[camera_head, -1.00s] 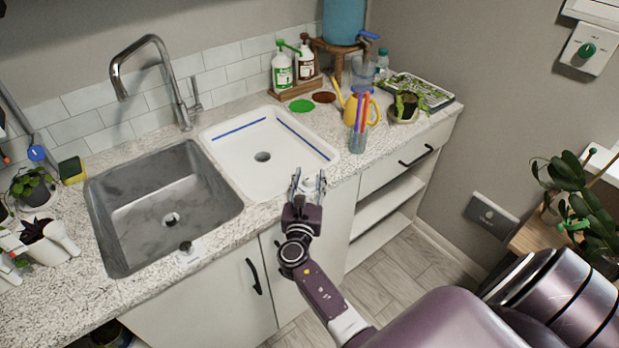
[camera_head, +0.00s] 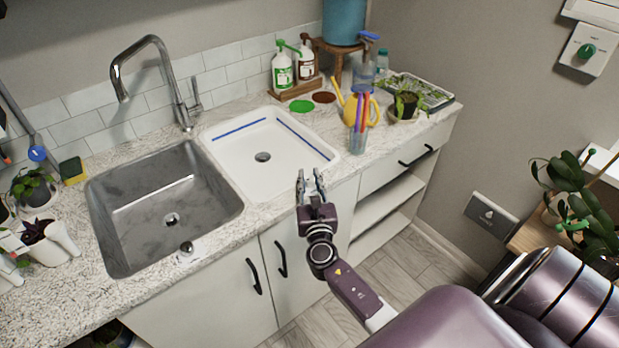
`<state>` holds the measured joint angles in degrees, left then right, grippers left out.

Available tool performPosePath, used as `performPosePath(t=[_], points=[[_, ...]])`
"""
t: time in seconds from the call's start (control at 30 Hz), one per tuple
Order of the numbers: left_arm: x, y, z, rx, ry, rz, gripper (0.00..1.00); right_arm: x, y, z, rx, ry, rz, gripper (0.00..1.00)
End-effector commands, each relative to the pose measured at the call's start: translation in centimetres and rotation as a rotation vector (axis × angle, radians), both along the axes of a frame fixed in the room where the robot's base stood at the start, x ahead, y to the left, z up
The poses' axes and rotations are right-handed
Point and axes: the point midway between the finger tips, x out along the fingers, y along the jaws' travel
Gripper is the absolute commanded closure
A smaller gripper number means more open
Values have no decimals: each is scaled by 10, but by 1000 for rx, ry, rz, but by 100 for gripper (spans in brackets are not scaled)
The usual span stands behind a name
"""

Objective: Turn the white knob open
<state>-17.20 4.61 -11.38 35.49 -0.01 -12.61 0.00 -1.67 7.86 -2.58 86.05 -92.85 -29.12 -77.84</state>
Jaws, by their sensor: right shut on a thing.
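My right gripper (camera_head: 310,182) is at the counter's front edge, just in front of the white basin (camera_head: 228,170). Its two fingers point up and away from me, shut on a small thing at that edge. I take this to be the white knob, but the fingers and their closeness hide it, and its turn angle cannot be read. A round metal knob (camera_head: 187,247) sits on a pale plate in front of the steel sink (camera_head: 128,254), well to the left of my gripper. My left gripper is not in view.
A glass of colored markers (camera_head: 359,140) stands right of the basin, with a yellow watering can (camera_head: 370,108) behind it. Black door handles (camera_head: 254,276) stick out below the counter. A leafy plant (camera_head: 590,205) stands at the right. Floor is free before the open shelves.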

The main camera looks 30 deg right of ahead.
Motion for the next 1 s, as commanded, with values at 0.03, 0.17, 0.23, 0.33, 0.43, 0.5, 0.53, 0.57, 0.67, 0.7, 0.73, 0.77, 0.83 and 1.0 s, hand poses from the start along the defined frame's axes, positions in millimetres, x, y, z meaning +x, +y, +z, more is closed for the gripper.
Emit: performPosePath(t=[0.03, 0.17, 0.23, 0.33, 0.43, 0.5, 0.53, 0.57, 0.67, 0.7, 0.73, 0.77, 0.83, 1.0], points=[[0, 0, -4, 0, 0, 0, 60, -1, -2, -2, -8, 3, 44, 100], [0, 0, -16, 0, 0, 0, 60, -1, -2, -5, -8, 2, 161, 100], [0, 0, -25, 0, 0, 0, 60, -1, -2, -6, -8, 1, 222, 100], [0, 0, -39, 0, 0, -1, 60, -1, -1, -7, -7, 1, 300, 100], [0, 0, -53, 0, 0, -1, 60, 0, 0, -7, -6, 0, 365, 100], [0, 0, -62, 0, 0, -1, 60, 0, -1, -7, -7, 1, 405, 100], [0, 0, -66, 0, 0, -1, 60, 0, 0, -7, -6, 1, 422, 100], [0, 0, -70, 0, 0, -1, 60, 0, 0, -7, -5, 2, 436, 100], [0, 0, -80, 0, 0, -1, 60, 0, 0, -6, -5, 2, 479, 100], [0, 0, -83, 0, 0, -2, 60, 0, 0, -6, -4, 2, 491, 100], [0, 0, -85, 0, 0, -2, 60, 0, 0, -6, -3, 2, 501, 100], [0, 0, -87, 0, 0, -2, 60, 0, 0, -5, -3, 3, 510, 100], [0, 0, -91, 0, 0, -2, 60, 0, 0, -5, 0, 1, 525, 100], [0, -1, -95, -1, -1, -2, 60, 0, 1, -2, 1, 1, 547, 100]])
